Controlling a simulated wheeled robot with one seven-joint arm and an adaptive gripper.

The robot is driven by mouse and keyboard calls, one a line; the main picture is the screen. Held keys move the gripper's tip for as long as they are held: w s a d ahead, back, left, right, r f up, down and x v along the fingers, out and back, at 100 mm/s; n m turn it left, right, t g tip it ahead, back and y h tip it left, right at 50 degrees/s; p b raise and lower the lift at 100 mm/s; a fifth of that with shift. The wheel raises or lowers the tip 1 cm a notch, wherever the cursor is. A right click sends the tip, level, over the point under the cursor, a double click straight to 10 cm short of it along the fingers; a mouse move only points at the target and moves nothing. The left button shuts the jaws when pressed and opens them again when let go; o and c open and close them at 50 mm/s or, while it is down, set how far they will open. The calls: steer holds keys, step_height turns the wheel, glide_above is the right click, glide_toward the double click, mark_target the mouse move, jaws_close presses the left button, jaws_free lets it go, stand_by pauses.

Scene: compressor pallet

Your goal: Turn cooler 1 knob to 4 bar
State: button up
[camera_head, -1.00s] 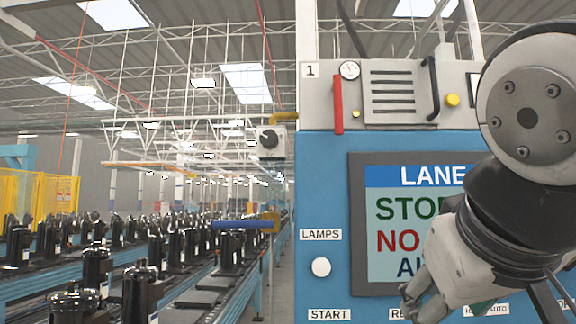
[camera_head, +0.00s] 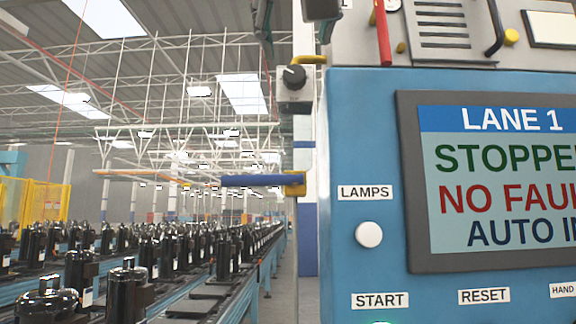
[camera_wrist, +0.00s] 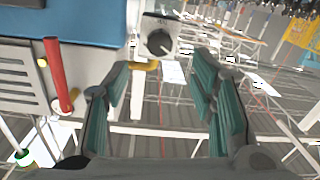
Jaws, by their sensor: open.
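A round black knob (camera_head: 294,76) sits on the front of a small pale grey box (camera_head: 295,101), left of the blue cabinet. A small light mark shows on the knob, but its scale and setting are too small to read. The knob also shows in the wrist view (camera_wrist: 159,42), just beyond and between my fingertips. My gripper (camera_wrist: 161,64) is open and empty, its green-padded fingers well apart. In the head view, only dark parts of my gripper (camera_head: 293,28) show at the top edge, above the knob. No readable label here names cooler 1.
The blue cabinet (camera_head: 362,285) stands right, with a screen reading LANE 1 STOPPED (camera_head: 495,180). A blue-and-yellow bar (camera_head: 255,181) projects below the box. Conveyors with black compressors fill the left.

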mark_target(295, 73)
steer(key=w+p, duration=0.1)
steer(key=w, duration=0.8)
steer(key=shift+w, duration=0.15)
steer(key=c, duration=1.1)
